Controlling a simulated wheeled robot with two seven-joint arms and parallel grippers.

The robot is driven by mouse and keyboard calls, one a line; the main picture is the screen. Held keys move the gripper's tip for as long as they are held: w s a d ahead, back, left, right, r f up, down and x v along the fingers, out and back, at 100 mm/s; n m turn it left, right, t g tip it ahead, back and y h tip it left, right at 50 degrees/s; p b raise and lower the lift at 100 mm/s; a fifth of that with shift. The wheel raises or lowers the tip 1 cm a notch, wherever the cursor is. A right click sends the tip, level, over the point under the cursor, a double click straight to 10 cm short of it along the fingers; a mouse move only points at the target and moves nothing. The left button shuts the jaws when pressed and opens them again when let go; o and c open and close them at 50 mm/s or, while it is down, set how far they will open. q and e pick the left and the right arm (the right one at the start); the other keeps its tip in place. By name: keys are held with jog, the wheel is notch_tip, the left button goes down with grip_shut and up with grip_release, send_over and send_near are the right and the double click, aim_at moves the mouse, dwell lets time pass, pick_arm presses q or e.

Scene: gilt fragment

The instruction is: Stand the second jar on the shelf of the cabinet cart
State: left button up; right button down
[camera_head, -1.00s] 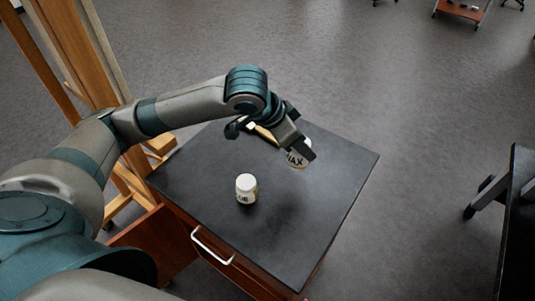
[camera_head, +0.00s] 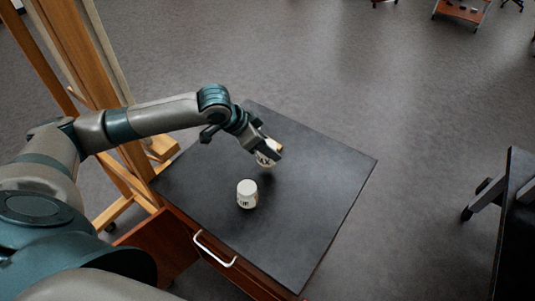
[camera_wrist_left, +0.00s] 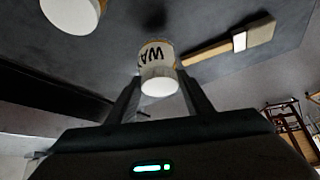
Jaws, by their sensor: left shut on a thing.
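My left gripper (camera_head: 264,146) is shut on a white jar lettered "WAX" (camera_head: 265,160), which it holds over the dark top of the cabinet cart (camera_head: 318,180). In the left wrist view the held jar (camera_wrist_left: 157,68) sits between the two fingers. A dark shadow apart from it suggests it is off the top. The other white-lidded jar (camera_head: 247,194) stands upright on the cart top, nearer the front; it also shows in the left wrist view (camera_wrist_left: 72,14). The cart's shelf is not visible. My right gripper is not in view.
A brush (camera_wrist_left: 230,43) lies on the cart top beyond the held jar. A reddish wooden panel (camera_head: 160,246) stands out at the cart's front left, near a white handle (camera_head: 213,248). A wooden easel (camera_head: 75,65) stands at left. A dark table (camera_head: 518,225) is at right.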

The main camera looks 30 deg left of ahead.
pick_arm(q)
notch_tip(320, 180, down, 3)
jog(key=shift+r+p, duration=0.2)
jog(key=shift+p, duration=0.5)
jog(key=shift+f, duration=0.65)
jog(key=shift+f, duration=0.1)
jog(key=o, duration=1.2)
